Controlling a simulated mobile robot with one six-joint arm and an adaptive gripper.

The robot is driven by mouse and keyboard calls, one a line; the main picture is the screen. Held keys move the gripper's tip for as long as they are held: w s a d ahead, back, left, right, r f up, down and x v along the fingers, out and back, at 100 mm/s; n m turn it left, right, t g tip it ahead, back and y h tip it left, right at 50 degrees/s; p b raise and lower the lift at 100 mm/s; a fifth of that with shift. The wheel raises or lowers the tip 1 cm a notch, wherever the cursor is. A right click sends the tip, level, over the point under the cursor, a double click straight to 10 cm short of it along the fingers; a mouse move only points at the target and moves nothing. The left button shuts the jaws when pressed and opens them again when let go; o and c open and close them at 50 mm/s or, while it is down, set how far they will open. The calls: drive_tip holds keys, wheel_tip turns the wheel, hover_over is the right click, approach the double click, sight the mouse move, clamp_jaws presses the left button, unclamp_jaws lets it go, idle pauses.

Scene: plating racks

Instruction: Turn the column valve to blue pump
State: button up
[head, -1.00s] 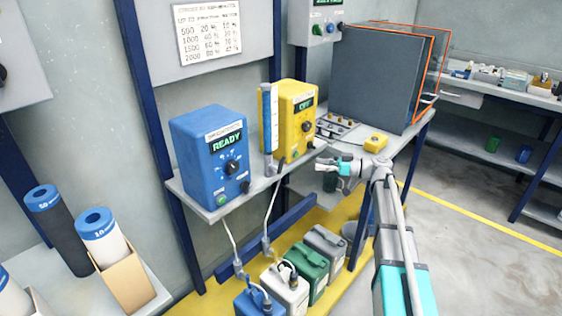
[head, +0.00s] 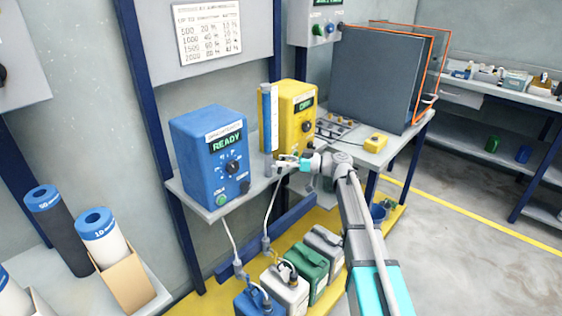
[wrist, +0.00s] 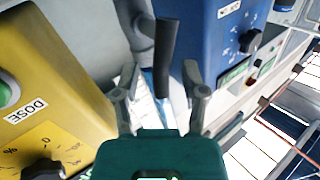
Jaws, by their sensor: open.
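The blue pump (head: 212,155) shows READY and stands on the left of the shelf. The yellow pump (head: 292,118) shows OFF, to its right. The slim column (head: 269,120) stands upright between them. My gripper (head: 284,163) is open at the foot of the column, in front of the pumps. In the wrist view, a dark lever (wrist: 166,50), apparently the valve handle, lies between the spread fingers of my gripper (wrist: 161,85), with a gap visible on either side. The yellow pump is on the left and the blue pump (wrist: 228,35) on the right. The valve body is mostly hidden.
Tubes run down from the shelf (head: 205,208) to several canisters (head: 286,288) on the yellow platform. A small yellow box (head: 375,142) and a large grey cabinet (head: 372,78) are on the bench to the right. Open floor (head: 470,235) lies at the right.

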drive_tip(key=shift+a, duration=0.2)
clamp_jaws()
idle(0.3)
drive_tip(key=shift+w+d, duration=0.1)
idle(0.7)
